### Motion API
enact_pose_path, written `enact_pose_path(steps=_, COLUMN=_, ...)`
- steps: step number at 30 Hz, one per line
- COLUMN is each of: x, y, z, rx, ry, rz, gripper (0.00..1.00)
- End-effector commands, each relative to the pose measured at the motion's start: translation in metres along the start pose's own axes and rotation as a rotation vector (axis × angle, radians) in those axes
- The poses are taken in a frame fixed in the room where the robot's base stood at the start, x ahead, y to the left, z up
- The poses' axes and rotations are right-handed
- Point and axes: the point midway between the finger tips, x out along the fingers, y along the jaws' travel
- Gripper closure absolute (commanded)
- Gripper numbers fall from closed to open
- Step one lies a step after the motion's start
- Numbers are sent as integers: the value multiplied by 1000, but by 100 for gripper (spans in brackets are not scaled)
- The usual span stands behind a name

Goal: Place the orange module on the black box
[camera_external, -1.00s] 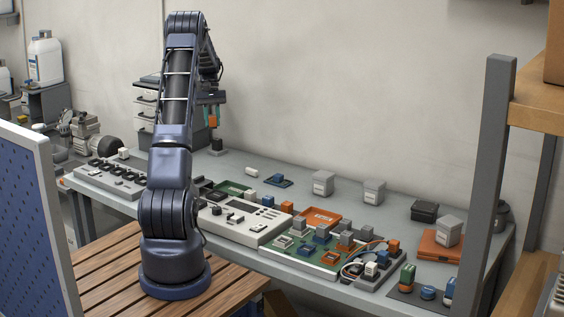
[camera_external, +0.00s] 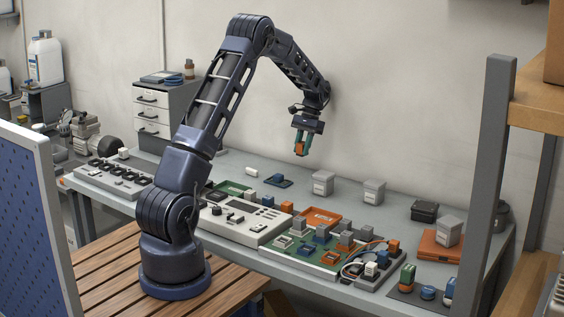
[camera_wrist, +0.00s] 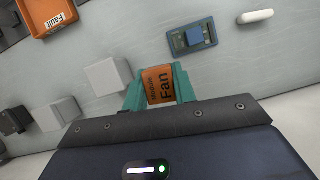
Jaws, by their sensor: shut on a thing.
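My gripper (camera_external: 301,143) is shut on the orange module (camera_external: 299,150) and holds it in the air over the back of the bench. In the wrist view the module (camera_wrist: 159,84) sits between the green fingers (camera_wrist: 158,92) and bears a label reading "Fan". The black box (camera_external: 424,211) stands on the right part of the bench, well to the right of and below my gripper. In the wrist view a dark box (camera_wrist: 14,120) shows at the left edge, partly cut off.
Two grey-white boxes (camera_external: 322,183) (camera_external: 374,192) stand between my gripper and the black box. An orange case (camera_external: 437,247) with a grey box (camera_external: 449,230) on it is nearby. A blue device (camera_external: 279,181) and an orange "Fault" tray (camera_wrist: 42,18) lie on the bench.

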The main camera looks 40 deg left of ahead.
Motion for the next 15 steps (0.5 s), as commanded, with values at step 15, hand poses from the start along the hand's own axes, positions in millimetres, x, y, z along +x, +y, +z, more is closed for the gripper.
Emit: enact_pose_path(steps=15, x=-15, y=151, z=-26, rx=141, ry=-4, rz=-46, gripper=96)
